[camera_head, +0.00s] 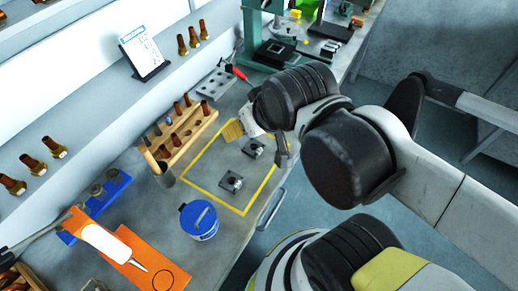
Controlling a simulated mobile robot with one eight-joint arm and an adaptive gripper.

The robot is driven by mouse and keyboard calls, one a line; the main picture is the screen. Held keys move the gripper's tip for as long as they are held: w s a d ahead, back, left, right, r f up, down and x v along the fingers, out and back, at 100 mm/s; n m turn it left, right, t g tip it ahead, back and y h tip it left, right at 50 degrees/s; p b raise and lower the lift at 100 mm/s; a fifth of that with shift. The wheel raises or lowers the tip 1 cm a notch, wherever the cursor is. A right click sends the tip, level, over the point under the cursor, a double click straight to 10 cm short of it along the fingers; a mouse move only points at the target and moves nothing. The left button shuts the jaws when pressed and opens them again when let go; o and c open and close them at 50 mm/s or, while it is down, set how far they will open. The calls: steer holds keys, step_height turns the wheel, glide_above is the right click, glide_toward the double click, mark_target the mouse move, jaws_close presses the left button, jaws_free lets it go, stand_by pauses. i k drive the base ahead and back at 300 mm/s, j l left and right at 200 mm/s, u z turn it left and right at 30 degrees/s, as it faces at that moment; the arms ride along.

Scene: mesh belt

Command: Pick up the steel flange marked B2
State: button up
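Two small grey steel flanges lie on the grey bench inside a yellow outlined rectangle (214,204). The nearer flange (232,182) sits near the middle of the outline. The farther flange (253,147) sits up and to the right, close to my gripper. Any marking on them is too small to read, so I cannot tell which is B2. My gripper (282,155) hangs at the right side of the outline, just right of the farther flange. Its fingers are partly hidden by my wrist, and I cannot see whether they are open.
A wooden rack (180,135) with brown vials stands left of the outline. A blue-lidded tub (199,219) stands at its near end. An orange mat (152,263) with a bottle lies lower left. Green equipment (252,35) stands behind. The bench edge runs along the right.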

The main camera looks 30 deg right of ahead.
mark_target(228, 183)
steer(key=k+l, duration=0.2)
steer(key=k, duration=0.25)
steer(key=k+l+z, duration=0.1)
steer(key=k, duration=0.3)
steer(key=k+l, duration=0.3)
steer(key=k, duration=0.15)
